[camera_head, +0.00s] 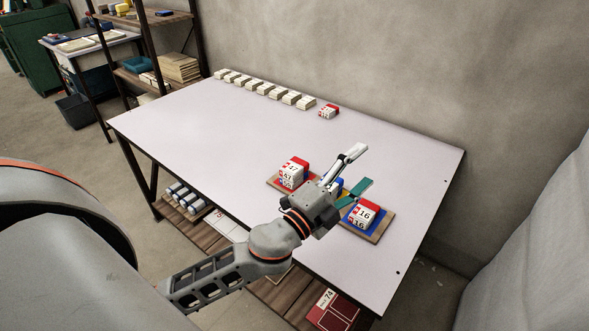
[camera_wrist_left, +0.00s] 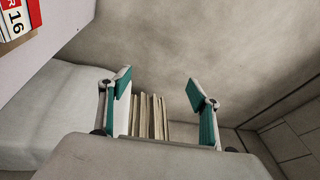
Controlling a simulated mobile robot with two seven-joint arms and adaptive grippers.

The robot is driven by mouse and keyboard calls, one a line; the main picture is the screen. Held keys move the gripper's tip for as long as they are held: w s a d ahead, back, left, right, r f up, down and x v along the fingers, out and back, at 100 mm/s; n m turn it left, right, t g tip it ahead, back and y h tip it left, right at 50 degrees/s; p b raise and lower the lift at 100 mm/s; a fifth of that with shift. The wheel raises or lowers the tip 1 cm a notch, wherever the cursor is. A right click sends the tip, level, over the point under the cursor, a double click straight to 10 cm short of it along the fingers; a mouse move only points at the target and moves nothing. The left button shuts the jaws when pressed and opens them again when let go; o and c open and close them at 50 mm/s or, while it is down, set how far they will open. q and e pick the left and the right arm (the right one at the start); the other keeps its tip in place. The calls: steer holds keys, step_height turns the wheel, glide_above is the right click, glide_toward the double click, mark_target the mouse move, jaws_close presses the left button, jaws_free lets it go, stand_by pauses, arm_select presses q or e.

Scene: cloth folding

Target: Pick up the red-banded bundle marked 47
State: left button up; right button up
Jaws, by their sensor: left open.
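A white and red bundle marked 47 (camera_head: 293,170) stands on a wooden board (camera_head: 272,182) with a red patch near the middle of the table. A white and red bundle marked 16 (camera_head: 364,214) sits on another board (camera_head: 378,236) with a blue patch, further right. It also shows at the top left corner of the left wrist view (camera_wrist_left: 14,22). My left gripper (camera_head: 359,168) is open and empty, to the right of the 47 bundle and apart from it. Its two teal-padded fingers (camera_wrist_left: 160,86) are spread in the left wrist view. My right gripper is out of view.
A row of pale bundles (camera_head: 262,88) and another red and white one (camera_head: 328,111) line the table's back edge. A blue thing (camera_head: 339,184) is mostly hidden behind my left gripper. The table (camera_head: 205,130) is clear at left. A wall (camera_head: 400,70) stands behind it.

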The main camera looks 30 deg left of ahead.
arm_select(q)
steer(key=d+r+m+g+h, duration=0.3)
steer(key=d+m+g+h, duration=0.1)
steer(key=d+m+h, duration=0.5)
steer(key=m+g+y, duration=0.9)
steer(key=g+y, duration=0.2)
steer(key=y, duration=0.3)
glide_toward(294, 165)
steer(key=shift+x, duration=0.9)
steer(key=shift+w+a+f, duration=0.15)
steer(key=shift+f, duration=0.1)
steer(key=x, duration=0.3)
steer(key=b+x, duration=0.1)
steer(key=x, duration=0.3)
steer(key=shift+d, duration=0.2)
steer(key=c, duration=1.2)
